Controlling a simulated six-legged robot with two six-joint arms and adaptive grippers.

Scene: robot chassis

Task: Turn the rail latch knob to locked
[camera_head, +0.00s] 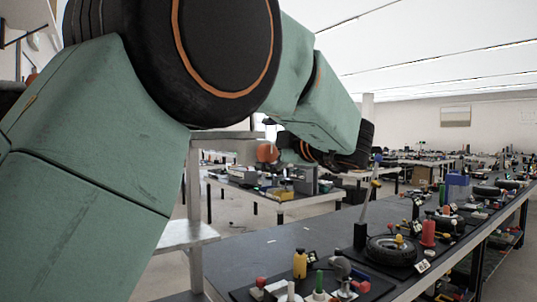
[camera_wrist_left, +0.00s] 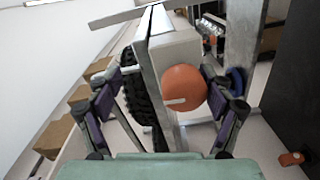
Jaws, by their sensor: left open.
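The rail latch knob (camera_wrist_left: 185,88) is a round orange knob on the face of a pale metal rail (camera_wrist_left: 178,50). The knob also shows in the head view (camera_head: 267,152), beside a pale upright frame. My left gripper (camera_wrist_left: 165,82) is open, its two purple-and-dark fingers spread on either side of the rail end. The right finger is close to the knob; whether they touch I cannot tell. In the head view the left gripper (camera_head: 288,150) is partly hidden by my arm. My right gripper is not in view.
A dark treaded part (camera_wrist_left: 138,92) stands left of the rail. A blue ring (camera_wrist_left: 237,80) lies behind the right finger. In the head view a long dark workbench (camera_head: 270,250) carries a wheel (camera_head: 391,250), a yellow bottle (camera_head: 300,264) and several small parts.

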